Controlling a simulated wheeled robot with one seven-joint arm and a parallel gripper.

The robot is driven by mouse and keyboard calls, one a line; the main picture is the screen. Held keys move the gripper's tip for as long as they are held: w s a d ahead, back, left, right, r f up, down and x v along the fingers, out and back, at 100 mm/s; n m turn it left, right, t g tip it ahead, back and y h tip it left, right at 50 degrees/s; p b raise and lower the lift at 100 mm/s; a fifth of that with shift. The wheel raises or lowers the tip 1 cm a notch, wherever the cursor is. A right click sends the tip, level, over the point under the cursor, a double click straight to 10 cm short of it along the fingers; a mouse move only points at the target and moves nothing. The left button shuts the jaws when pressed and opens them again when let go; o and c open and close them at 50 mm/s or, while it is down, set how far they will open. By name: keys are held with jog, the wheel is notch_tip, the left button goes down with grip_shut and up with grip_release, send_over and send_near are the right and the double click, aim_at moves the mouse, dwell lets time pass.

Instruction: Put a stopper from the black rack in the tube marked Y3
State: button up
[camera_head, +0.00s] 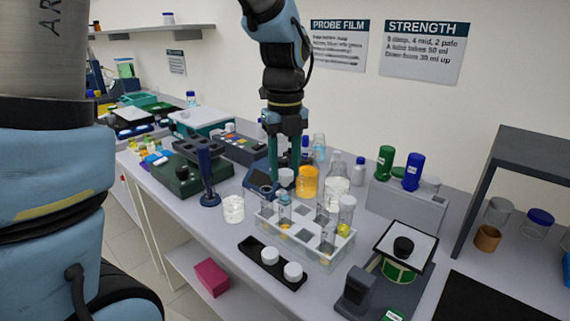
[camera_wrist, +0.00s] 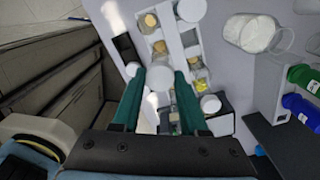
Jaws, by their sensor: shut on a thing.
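My gripper (camera_head: 285,168) is shut on a white stopper (camera_head: 287,177), above the back of the tube rack. In the wrist view the stopper (camera_wrist: 160,76) sits between the two teal fingertips (camera_wrist: 159,82). The white tube rack (camera_head: 318,258) holds several glass tubes, some with orange or yellow contents; it also shows in the wrist view (camera_wrist: 178,48). One tube (camera_head: 346,212) stands at its right end, and another (camera_head: 284,208) at its left. I cannot read Y3 on any tube.
Bare bench shows left of the black rack.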

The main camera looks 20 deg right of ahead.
aim_at(285, 184)
jog(key=shift+f+b, duration=1.5)
jog(key=shift+f, duration=0.75)
jog(key=shift+f, duration=0.3)
jog(key=o, duration=1.2)
notch_tip(285, 184, up, 11)
jog(key=shift+f+b, duration=0.1)
jog(key=shift+b, duration=0.8)
